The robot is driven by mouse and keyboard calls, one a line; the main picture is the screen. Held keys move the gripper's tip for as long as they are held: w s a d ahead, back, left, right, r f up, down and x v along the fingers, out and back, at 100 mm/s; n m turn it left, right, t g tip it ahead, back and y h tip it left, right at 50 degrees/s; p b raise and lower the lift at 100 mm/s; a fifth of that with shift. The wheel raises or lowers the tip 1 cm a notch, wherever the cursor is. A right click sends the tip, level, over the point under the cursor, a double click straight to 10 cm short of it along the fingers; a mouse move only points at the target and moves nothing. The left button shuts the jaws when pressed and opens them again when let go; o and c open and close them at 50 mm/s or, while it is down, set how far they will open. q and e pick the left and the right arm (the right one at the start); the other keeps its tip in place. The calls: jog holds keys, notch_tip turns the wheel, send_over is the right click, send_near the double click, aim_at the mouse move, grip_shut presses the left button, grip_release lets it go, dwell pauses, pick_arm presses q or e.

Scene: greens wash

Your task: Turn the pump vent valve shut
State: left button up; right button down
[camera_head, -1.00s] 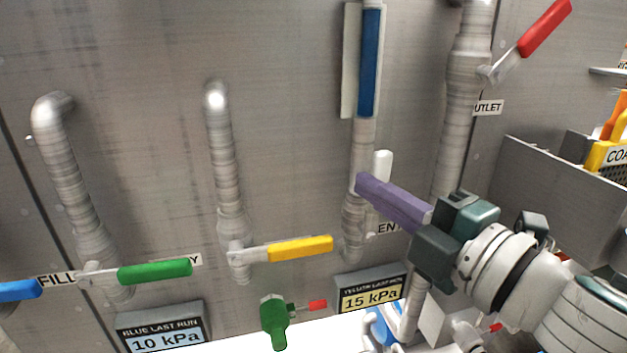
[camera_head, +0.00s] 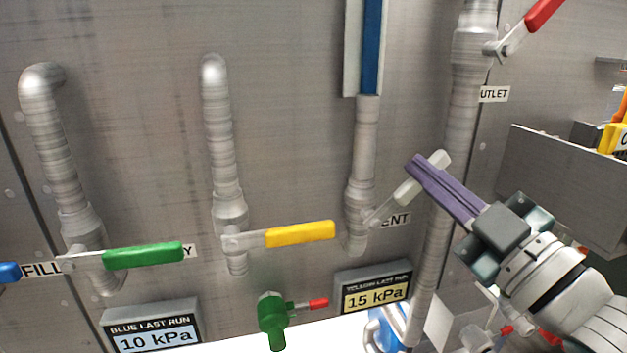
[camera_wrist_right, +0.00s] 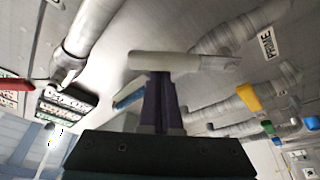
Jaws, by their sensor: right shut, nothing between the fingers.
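The vent valve's white handle (camera_head: 406,192) sits on the vertical vent pipe (camera_head: 364,150), beside a partly covered label reading "ENT" (camera_head: 396,220). The handle slants up and to the right from its pivot, between upright and level. My right gripper (camera_head: 415,164) is shut, its purple fingers crossing in front of the handle's upper end. In the right wrist view the white handle (camera_wrist_right: 165,62) lies across the closed fingertips (camera_wrist_right: 158,78), seemingly against them and not between them. My left gripper is not in view.
Level yellow (camera_head: 300,234) and green (camera_head: 143,255) handles are to the left. A red handle (camera_head: 543,14) is on the outlet pipe (camera_head: 463,120) at upper right. A 15 kPa display (camera_head: 373,288) and a green valve (camera_head: 272,318) sit below. A grey bin (camera_head: 560,185) is at right.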

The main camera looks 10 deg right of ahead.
jog(key=shift+w+d+f+m+t+h+b, duration=0.2)
jog(key=shift+d+f+m+h+b, duration=0.5)
jog(key=shift+m, duration=1.2)
jog(key=shift+s+d+f+m+t+h+b, duration=0.15)
jog(key=shift+d+f+m+t+h+b, duration=0.25)
jog(key=shift+f+m+h, duration=1)
jog(key=shift+w+d+f+m+t+h+b, duration=0.15)
jog(key=shift+d+f+m+b, duration=0.4)
jog(key=shift+m, duration=1.85)
jog(key=shift+s+r+h, duration=0.1)
jog(key=shift+h, duration=0.15)
jog(key=shift+r, duration=0.15)
